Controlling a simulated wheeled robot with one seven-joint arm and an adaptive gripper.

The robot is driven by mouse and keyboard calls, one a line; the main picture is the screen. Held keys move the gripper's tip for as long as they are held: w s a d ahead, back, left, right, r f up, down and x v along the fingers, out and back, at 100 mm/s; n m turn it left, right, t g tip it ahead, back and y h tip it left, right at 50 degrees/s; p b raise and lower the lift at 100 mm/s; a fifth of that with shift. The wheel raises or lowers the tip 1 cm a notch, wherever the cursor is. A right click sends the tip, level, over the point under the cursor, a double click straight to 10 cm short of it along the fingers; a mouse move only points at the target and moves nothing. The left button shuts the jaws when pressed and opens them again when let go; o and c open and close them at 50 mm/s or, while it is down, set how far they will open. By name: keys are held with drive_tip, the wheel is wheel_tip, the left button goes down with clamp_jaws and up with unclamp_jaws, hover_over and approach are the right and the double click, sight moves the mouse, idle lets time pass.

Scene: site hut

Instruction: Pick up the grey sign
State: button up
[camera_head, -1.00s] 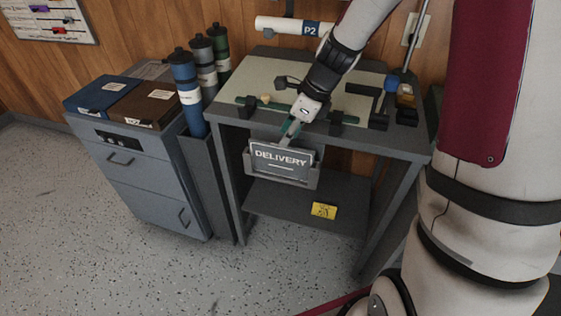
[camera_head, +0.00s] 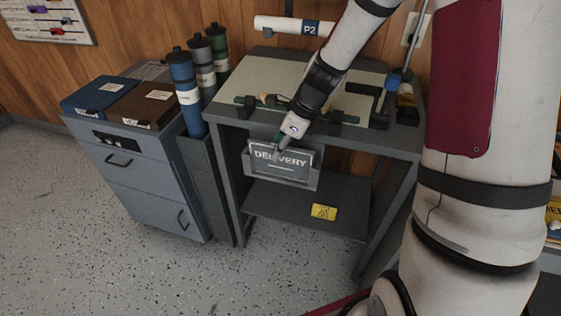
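The grey sign (camera_head: 297,169), lettered "DELIVERY" in white, stands upright in a grey holder (camera_head: 314,179) on the front of the grey table. The holder covers the sign's lower edge. My gripper (camera_head: 276,154) points down at the sign's upper part, and its fingertips overlap the middle of the lettering. I cannot tell whether the fingers touch the sign or are in front of it. The fingers are small and seen nearly end to end, so their opening does not show.
The grey table (camera_head: 385,143) carries a pale mat, a green rod in dark clamps and dark tools. A yellow card (camera_head: 324,212) lies on its lower shelf. At left are a grey cabinet (camera_head: 150,185) and several capped tubes (camera_head: 184,92). Open floor lies in front.

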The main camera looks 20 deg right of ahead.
drive_tip(key=shift+f, duration=0.2)
drive_tip(key=shift+c, duration=0.3)
clamp_jaws()
